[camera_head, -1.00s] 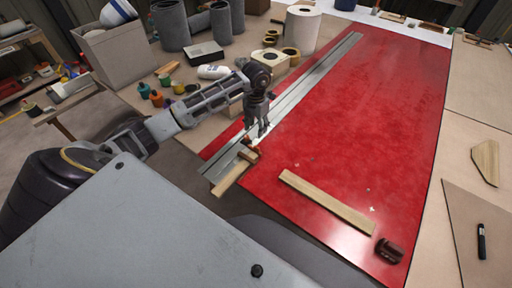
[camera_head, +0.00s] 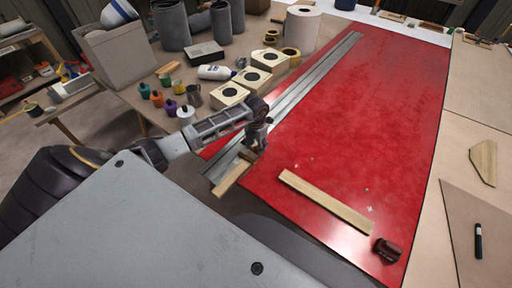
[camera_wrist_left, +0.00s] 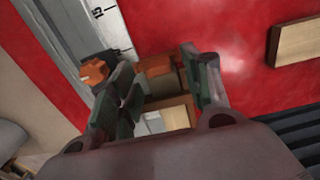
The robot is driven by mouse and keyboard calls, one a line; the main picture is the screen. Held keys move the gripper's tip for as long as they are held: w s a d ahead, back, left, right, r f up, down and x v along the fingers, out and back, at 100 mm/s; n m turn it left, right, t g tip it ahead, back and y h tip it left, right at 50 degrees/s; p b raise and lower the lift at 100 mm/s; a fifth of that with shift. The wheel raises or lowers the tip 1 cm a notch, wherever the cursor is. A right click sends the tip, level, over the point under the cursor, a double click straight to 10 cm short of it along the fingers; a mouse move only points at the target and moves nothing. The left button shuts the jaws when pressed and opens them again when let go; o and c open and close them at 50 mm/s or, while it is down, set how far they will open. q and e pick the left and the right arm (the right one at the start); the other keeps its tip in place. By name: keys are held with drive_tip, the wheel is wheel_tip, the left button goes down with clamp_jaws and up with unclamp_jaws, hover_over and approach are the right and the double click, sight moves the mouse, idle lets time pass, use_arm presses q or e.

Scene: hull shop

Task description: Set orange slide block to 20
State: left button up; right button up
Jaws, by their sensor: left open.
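A long grey metal rail (camera_head: 300,88) lies along the left side of the red panel. In the left wrist view the rail (camera_wrist_left: 70,28) carries a scale with a 15 mark. A small orange part (camera_wrist_left: 95,71) sits on a dark piece at the rail, left of the fingers. A brown-orange block (camera_wrist_left: 158,74) shows between the open fingers; I cannot tell whether they touch it. My left gripper (camera_head: 255,146) is over the rail's near end; its fingers (camera_wrist_left: 155,82) are open in the wrist view. The orange part is hidden in the head view.
A wooden strip (camera_head: 232,176) lies at the rail's near end. A longer wooden strip (camera_head: 326,201) and a dark brown object (camera_head: 387,250) lie on the red panel (camera_head: 360,110).

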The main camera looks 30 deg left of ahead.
use_arm(q)
drive_tip(key=shift+f, duration=0.65)
clamp_jaws()
